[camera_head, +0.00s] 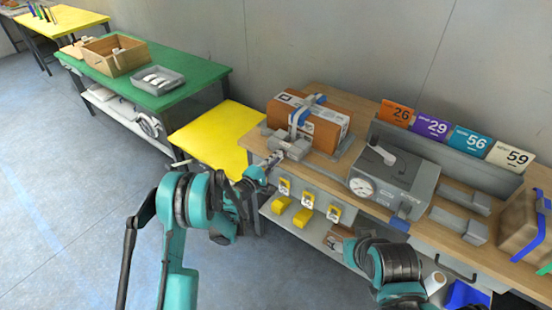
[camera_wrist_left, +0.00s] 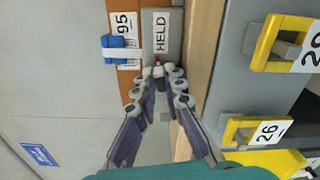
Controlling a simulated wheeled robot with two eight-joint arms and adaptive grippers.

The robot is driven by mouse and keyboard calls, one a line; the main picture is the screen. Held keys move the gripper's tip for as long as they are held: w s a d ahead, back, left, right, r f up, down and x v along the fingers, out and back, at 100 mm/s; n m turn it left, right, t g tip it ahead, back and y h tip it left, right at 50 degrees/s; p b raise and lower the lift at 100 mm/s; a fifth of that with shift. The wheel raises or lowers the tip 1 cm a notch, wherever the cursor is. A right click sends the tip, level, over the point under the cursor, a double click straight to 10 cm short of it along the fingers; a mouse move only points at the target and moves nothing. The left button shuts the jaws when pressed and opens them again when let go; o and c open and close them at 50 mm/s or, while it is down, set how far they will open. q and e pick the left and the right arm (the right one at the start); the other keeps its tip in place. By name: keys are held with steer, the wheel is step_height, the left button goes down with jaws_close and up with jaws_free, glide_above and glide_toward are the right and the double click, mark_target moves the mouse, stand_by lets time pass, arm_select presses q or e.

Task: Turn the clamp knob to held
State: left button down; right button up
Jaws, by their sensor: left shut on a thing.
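The clamp (camera_head: 291,143) is a grey block at the left end of the wooden bench, beside a strapped brown parcel (camera_head: 325,118). My left gripper (camera_head: 271,161) reaches its front side. In the left wrist view, my left gripper (camera_wrist_left: 159,79) has its fingertips closed together on the small clamp knob, which they mostly hide. A red mark (camera_wrist_left: 157,61) shows just beyond the tips, below a white HELD label (camera_wrist_left: 161,33). The knob's exact angle cannot be told. My right arm shows at the bottom of the head view, but its gripper is not visible.
A grey box with a round gauge (camera_head: 375,187) stands mid-bench. Numbered cards (camera_head: 430,124) line the back. Yellow handles (camera_wrist_left: 262,132) on the bench front sit close to the right of my left gripper. A yellow table (camera_head: 215,134) adjoins at left.

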arm_select(q)
steer(key=shift+w+m, duration=0.15)
steer(key=shift+m, duration=1.05)
steer(key=shift+a+r, duration=0.1)
steer(key=c, duration=1.6)
jaws_free()
